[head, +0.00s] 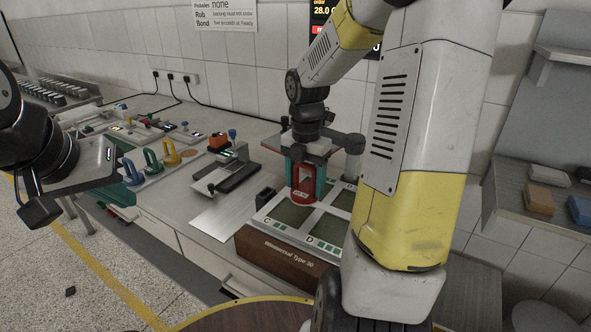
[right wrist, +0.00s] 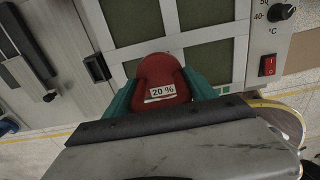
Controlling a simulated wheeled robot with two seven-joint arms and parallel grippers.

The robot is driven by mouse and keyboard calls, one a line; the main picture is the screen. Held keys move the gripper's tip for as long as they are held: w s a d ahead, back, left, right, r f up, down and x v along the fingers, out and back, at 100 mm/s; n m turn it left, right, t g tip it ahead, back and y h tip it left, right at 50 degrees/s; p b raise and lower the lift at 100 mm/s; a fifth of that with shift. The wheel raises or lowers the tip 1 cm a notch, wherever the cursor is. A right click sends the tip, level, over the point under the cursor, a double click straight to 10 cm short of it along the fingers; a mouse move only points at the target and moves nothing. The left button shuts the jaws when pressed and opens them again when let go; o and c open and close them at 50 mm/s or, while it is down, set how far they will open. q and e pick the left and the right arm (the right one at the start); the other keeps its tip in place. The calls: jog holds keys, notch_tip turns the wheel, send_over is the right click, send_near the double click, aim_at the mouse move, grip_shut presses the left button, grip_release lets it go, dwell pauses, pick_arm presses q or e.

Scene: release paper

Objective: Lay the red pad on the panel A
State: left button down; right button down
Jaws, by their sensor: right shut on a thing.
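My right gripper (head: 305,188) is shut on the red pad (head: 306,176), held above the heating box. In the right wrist view the red pad (right wrist: 162,78) has a white "20 %" label and sits between the teal fingers (right wrist: 162,92). The box top has four olive panels in a pale frame; the front ones are lettered C (head: 290,213) and D (head: 328,230). I cannot read an A; the pad and gripper hide part of the rear panels. My left gripper (head: 68,190) is at the far left, away from the box; its opening is unclear.
A brown box (head: 285,255) carries the panels, with a dial (right wrist: 284,11) and red switch (right wrist: 267,66) beside them. A small dark holder (head: 265,197) stands left of it. Blue, green and yellow handled tools (head: 152,160) and a grey clamp device (head: 228,170) lie further left.

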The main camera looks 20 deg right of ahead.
jog(key=w+d, duration=0.3)
jog(key=w, duration=0.2)
jog(key=w+d, duration=0.2)
jog(key=w, duration=0.1)
jog(key=shift+w+d+f, duration=0.2)
jog(key=shift+d+f, duration=0.15)
jog(key=shift+f, duration=0.05)
jog(key=shift+w+d+f, duration=0.1)
jog(key=shift+w+f, duration=0.05)
jog(key=shift+f, duration=1.65)
jog(key=shift+f, duration=0.1)
jog(key=shift+c, duration=1.4)
grip_release()
